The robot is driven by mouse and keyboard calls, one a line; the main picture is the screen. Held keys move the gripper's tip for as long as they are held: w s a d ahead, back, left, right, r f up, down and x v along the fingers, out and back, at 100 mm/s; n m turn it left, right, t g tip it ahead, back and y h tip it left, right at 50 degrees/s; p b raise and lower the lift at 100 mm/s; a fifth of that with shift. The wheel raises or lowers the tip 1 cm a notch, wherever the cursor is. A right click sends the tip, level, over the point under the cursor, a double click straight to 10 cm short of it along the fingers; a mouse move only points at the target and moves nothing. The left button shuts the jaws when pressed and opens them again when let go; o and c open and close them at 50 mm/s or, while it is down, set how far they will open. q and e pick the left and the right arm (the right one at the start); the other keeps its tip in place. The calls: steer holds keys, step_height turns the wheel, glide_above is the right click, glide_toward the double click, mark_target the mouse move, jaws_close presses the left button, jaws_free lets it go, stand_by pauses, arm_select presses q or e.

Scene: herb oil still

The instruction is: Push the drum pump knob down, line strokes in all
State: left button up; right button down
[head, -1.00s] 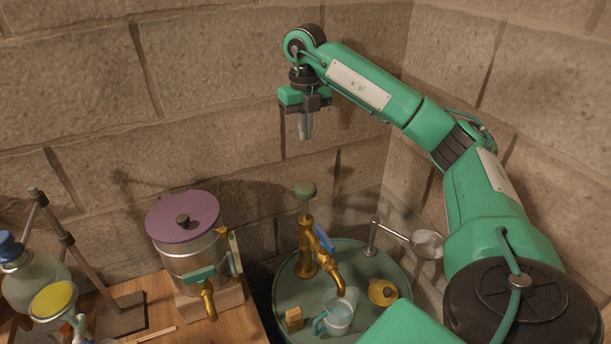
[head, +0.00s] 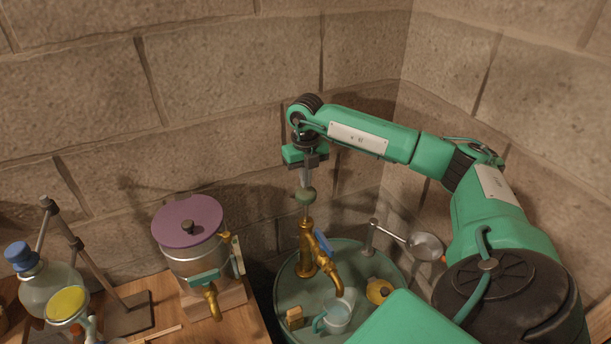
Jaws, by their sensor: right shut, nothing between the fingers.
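The drum pump is a brass body with a spout (head: 309,250) standing on the green drum (head: 290,312). My right gripper (head: 306,183) points straight down over the knob, shut and empty. Its fingertips are at the knob's top and appear to touch it, though a tiny gap cannot be ruled out. A clear measuring cup (head: 337,317) stands under the spout. My left gripper is out of view.
To the left, a steel vessel with a purple lid (head: 188,221) and a blue-capped flask (head: 47,286) stand on the wooden bench (head: 163,308).

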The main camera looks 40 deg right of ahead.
steer(key=shift+f, duration=0.8)
steer(key=b, duration=0.6)
glide_above(306, 222)
steer(key=f, duration=0.7)
steer(key=shift+w+d+f, duration=0.15)
steer(key=shift+w+f, duration=0.05)
steer(key=shift+f, duration=0.2)
steer(key=shift+s, duration=0.1)
